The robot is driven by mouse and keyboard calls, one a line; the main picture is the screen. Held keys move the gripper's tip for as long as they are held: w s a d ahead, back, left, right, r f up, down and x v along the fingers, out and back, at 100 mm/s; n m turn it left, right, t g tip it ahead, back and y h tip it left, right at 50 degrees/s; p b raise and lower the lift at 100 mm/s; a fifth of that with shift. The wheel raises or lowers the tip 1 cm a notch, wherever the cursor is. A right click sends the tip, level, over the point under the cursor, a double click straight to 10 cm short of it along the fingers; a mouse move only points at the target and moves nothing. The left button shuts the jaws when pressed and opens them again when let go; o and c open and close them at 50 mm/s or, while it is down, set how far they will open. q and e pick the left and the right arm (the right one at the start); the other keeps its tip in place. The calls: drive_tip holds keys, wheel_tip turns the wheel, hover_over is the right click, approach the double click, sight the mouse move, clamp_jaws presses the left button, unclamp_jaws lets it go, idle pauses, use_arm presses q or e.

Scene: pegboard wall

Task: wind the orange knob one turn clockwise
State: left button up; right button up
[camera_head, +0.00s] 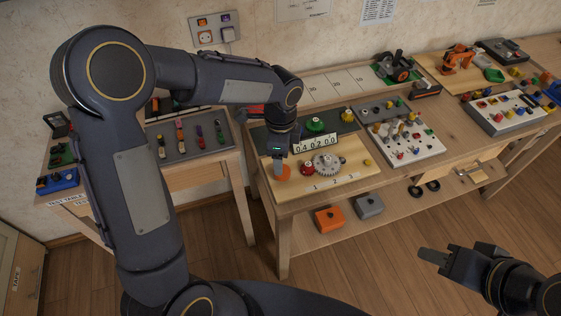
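The orange knob (284,174) is a low round disc on the light wooden board at the front left of the workbench. My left gripper (278,172) points down right at the knob and covers part of it. Its fingers are too small and dark to tell whether they grip the knob. A counter display (316,143) reading about 040200 stands just behind the knob. My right gripper (432,257) is over the floor at the lower right, far from the knob. Its fingers look closed together, with nothing between them.
A red knob (307,169) and a grey gear dial (327,164) sit close to the right of the orange knob. A yellow knob (367,162) is further right. Orange (328,219) and grey (369,205) boxes stand on the lower shelf.

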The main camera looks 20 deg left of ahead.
use_arm(q)
drive_tip(key=shift+r, duration=1)
